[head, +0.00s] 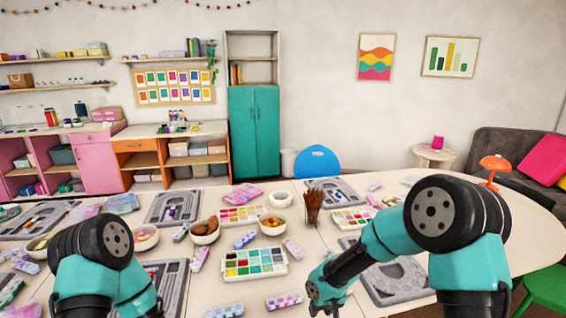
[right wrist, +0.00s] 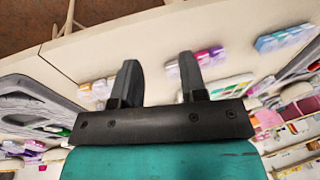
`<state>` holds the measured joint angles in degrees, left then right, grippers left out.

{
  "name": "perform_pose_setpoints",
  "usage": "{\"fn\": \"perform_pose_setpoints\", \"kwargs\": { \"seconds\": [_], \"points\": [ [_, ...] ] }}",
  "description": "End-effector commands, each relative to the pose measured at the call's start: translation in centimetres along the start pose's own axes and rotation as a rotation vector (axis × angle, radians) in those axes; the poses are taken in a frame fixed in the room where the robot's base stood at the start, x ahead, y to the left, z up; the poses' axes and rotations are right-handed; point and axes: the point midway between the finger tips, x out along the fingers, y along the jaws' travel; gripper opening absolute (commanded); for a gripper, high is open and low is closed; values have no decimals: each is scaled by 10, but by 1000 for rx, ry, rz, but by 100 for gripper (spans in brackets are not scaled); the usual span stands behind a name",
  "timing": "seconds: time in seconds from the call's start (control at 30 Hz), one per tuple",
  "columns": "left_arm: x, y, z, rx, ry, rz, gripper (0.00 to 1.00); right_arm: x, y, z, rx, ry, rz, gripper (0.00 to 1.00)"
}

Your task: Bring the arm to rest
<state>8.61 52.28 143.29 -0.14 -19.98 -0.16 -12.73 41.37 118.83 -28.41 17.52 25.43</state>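My right arm reaches in from the right in the head view, bent down over the front of the table. Its wrist is low at the bottom edge, and the fingers are cut off there. In the right wrist view my right gripper (right wrist: 160,64) has its two dark fingers apart with nothing between them, with the pale table beyond. My left arm shows at the lower left of the head view, but its gripper is out of the frame.
The table (head: 330,240) is crowded with a paint-like palette (head: 254,263), grey bead boards (head: 170,208), bowls (head: 205,231) and small bead boxes (head: 284,301). A brush cup (head: 313,205) stands upright near the middle. The table's right end (head: 520,225) is mostly clear.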

Motion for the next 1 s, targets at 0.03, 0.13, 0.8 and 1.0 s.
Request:
{"fn": "perform_pose_setpoints", "kwargs": {
  "seconds": [0.03,0.13,0.8,1.0],
  "points": [
    [0,0,0,0,0,0,72,21,13,26,36,-22,-34,39],
    [0,0,0,0,0,0,72,53,31,73,105,-34,-95,39],
    [0,0,0,0,0,0,72,112,82,261,398,-22,-114,39],
    [0,0,0,0,0,0,72,112,82,260,398,-22,-115,39]
  ]
}}
